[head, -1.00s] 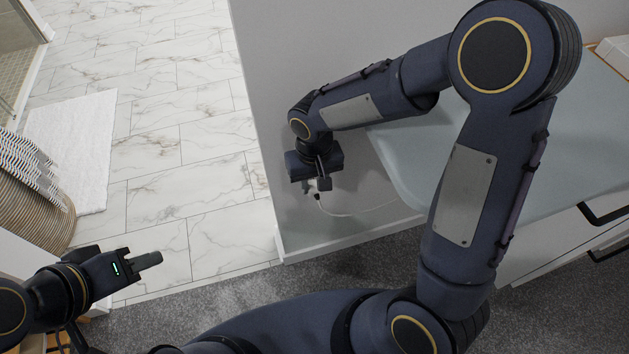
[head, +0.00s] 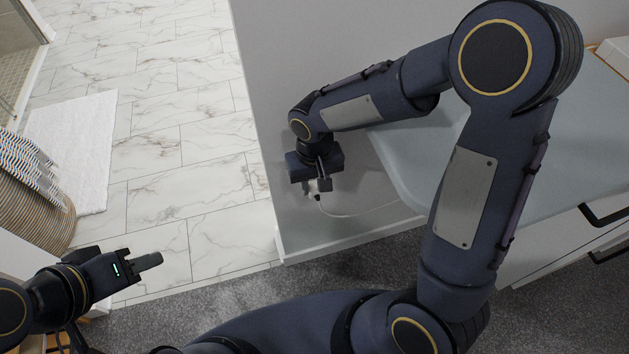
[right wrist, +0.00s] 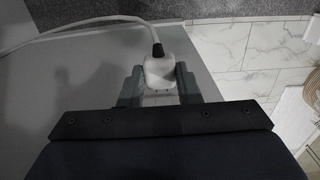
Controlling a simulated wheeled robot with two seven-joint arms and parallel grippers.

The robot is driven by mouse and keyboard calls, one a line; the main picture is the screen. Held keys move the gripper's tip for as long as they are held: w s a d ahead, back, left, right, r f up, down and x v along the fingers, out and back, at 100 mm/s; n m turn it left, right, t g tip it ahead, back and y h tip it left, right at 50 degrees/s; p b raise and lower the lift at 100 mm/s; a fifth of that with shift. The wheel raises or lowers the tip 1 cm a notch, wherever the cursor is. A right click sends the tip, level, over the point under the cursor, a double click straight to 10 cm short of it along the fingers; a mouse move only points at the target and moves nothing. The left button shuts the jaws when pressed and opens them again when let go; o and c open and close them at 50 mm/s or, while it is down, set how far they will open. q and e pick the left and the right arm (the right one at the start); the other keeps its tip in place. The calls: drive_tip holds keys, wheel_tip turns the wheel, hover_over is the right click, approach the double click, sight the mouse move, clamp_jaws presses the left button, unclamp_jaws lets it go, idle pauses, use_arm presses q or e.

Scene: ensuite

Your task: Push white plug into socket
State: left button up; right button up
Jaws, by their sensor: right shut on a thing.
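The white plug (right wrist: 158,72) shows in the right wrist view, gripped between the two grey fingers of my right gripper (right wrist: 159,88). A black sleeve joins it to a white cable that runs off to the left. In the head view my right gripper (head: 318,188) is at the grey wall, low down and left of the counter. The plug is mostly hidden there by the gripper. I cannot make out the socket in either view. My left gripper (head: 149,261) is at the lower left over the floor, far from the plug; its finger gap does not show clearly.
The grey wall (head: 260,100) ends at a corner left of my right gripper. The pale counter (head: 560,150) stands at the right, with drawers below. The white cable (head: 365,212) hangs along the wall. Marble tiles, a white mat (head: 75,140) and a woven basket (head: 35,205) lie left.

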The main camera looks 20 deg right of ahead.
drive_tip(key=shift+w+p, duration=0.3)
drive_tip(key=shift+w, duration=1.35)
drive_tip(key=shift+s, duration=0.1)
drive_tip(key=shift+s, duration=1.1)
idle(1.0)
drive_tip(key=shift+w, duration=1.2)
drive_tip(key=o, duration=1.1)
drive_tip(key=shift+r, duration=0.1)
drive_tip(key=shift+w+r, duration=0.1)
